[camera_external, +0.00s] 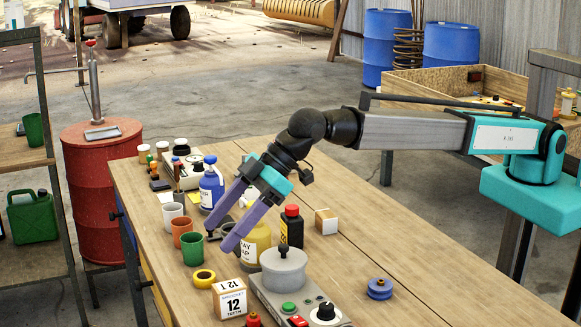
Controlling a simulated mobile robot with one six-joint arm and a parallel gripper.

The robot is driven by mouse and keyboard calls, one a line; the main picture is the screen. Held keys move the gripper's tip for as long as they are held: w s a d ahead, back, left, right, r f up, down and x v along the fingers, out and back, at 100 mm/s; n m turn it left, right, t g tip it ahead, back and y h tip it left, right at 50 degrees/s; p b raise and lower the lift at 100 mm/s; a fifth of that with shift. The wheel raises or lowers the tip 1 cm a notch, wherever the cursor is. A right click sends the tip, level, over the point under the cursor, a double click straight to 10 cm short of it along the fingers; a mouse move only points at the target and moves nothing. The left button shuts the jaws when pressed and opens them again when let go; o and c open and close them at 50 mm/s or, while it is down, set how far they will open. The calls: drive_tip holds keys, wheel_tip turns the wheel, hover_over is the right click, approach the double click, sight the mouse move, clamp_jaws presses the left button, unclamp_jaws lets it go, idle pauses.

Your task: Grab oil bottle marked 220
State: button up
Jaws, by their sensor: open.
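My gripper (218,238) has two purple fingers pointing down and left over the workbench. It is open, with nothing seen between the fingers. A yellow bottle (257,246) with a white label stands just right of the fingers, partly hidden by them. Only part of its lettering shows. A black bottle (291,230) with a red cap stands right of the yellow one. A blue bottle (211,188) with a white label stands behind and left of the fingers. I cannot read the number 220 on any bottle. I cannot tell whether the fingers touch the yellow bottle.
On the wooden workbench (400,300), white, orange and green (192,249) cups stand left of the gripper. A yellow tape roll (204,278), a box marked 12 (229,299) and a grey device with a pot (284,271) are in front. The right bench area is mostly clear.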

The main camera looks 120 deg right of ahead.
drive_tip(key=r, duration=0.2)
drive_tip(key=m+g+b, duration=0.1)
drive_tip(key=g, duration=0.3)
hover_over(299, 214)
drive_tip(key=s, duration=0.3)
drive_tip(key=f, duration=0.5)
drive_tip(key=shift+s+a+f, duration=0.15)
drive_tip(key=shift+s+a, duration=0.05)
drive_tip(key=shift+a, duration=0.05)
drive_tip(key=shift+f, duration=0.1)
drive_tip(key=shift+p+x, duration=0.55)
drive_tip(key=shift+x, duration=3.7)
drive_tip(key=shift+s+d, duration=0.15)
